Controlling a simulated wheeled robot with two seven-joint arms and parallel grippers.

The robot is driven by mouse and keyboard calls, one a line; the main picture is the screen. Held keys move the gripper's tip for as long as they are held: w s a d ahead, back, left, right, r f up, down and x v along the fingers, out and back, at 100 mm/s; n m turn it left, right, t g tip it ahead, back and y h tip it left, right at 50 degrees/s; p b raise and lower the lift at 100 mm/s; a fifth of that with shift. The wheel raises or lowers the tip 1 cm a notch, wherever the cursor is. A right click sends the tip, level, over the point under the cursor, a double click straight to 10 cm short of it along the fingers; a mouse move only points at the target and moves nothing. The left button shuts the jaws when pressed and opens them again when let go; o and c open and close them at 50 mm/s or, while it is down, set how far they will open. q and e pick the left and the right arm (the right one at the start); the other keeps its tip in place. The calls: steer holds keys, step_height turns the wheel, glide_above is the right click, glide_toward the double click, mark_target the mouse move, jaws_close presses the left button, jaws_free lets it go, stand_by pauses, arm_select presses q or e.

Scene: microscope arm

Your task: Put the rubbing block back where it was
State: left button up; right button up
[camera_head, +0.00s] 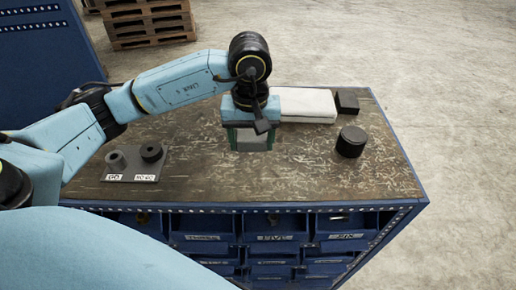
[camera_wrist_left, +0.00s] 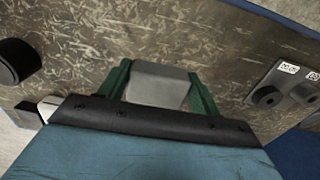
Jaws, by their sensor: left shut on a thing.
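My left gripper (camera_head: 251,149) points down over the middle of the workbench, with its green fingers shut on a pale grey block, the rubbing block (camera_head: 251,141). In the left wrist view the rubbing block (camera_wrist_left: 160,84) sits between the two green fingers of the left gripper (camera_wrist_left: 160,76). I cannot tell whether its underside touches the bench top. The gripper is just in front of and left of a white slab (camera_head: 308,104), whose left part it hides. My right gripper is not in view.
A black cylinder (camera_head: 351,141) and a black square block (camera_head: 347,101) stand at the right of the bench top (camera_head: 300,172). A labelled grey plate (camera_head: 130,177) with two dark round pieces lies at the left. Blue drawers line the front. The front middle is clear.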

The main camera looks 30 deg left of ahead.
mark_target(251, 151)
arm_select(q)
steer(key=shift+s+f, duration=0.15)
steer(key=shift+f, duration=0.5)
steer(key=shift+s+f, duration=0.15)
steer(key=shift+f, duration=0.45)
steer(key=shift+w+f+p, duration=0.15)
steer(key=shift+f+p, duration=0.15)
steer(key=shift+f, duration=0.4)
step_height(251, 151, down, 3)
steer(key=shift+r+p, duration=0.1)
steer(key=shift+p, duration=0.2)
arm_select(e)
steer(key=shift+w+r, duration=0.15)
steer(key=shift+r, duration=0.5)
arm_select(q)
steer(key=shift+w, duration=0.1)
steer(key=shift+f, duration=0.25)
steer(key=o, duration=1)
steer(key=shift+c, duration=0.2)
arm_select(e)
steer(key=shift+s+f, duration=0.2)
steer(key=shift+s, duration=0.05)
